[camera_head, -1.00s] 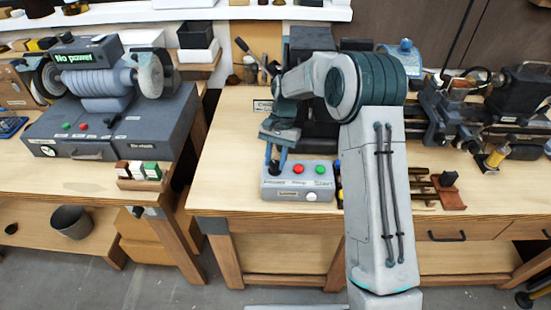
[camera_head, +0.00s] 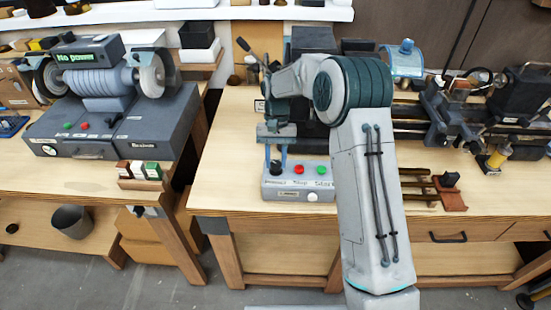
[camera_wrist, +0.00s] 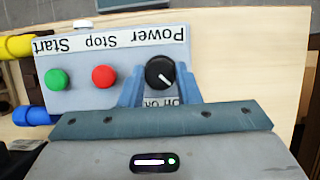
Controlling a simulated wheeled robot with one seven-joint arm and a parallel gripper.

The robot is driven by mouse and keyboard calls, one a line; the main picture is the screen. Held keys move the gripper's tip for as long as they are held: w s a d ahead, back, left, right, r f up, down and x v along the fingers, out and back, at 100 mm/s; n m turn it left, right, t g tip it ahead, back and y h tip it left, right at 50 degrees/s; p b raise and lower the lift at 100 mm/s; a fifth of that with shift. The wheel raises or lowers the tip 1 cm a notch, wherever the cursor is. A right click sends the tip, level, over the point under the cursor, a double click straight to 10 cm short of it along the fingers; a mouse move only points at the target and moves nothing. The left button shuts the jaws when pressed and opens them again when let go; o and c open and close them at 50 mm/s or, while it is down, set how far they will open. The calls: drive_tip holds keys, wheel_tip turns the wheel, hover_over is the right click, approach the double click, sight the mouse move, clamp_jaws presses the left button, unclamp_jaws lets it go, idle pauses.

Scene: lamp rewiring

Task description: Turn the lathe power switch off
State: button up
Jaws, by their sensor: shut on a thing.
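The lathe control box (camera_head: 270,190) is a grey box on the front of the right bench. Its black round power knob (camera_head: 276,167) is at the left end in the head view and also shows in the wrist view (camera_wrist: 160,72). The knob's white pointer line slants to the lower right in the wrist view. A small On/Off label beneath it is partly hidden. My gripper (camera_head: 276,161) is over the knob, its two blue fingers on either side, shut on it. A red stop button (camera_wrist: 103,77) and a green start button (camera_wrist: 57,79) are beside it.
The lathe (camera_head: 455,110) stands at the back right of the bench. Several brass-coloured tools lie on a red-brown rack (camera_head: 453,200) right of my arm. A buffing machine (camera_head: 110,125) with a "No power" sign stands on the left bench. Bare bench top lies left of the control box.

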drive_tip(key=o, duration=1)
drive_tip(key=shift+m, duration=0.3)
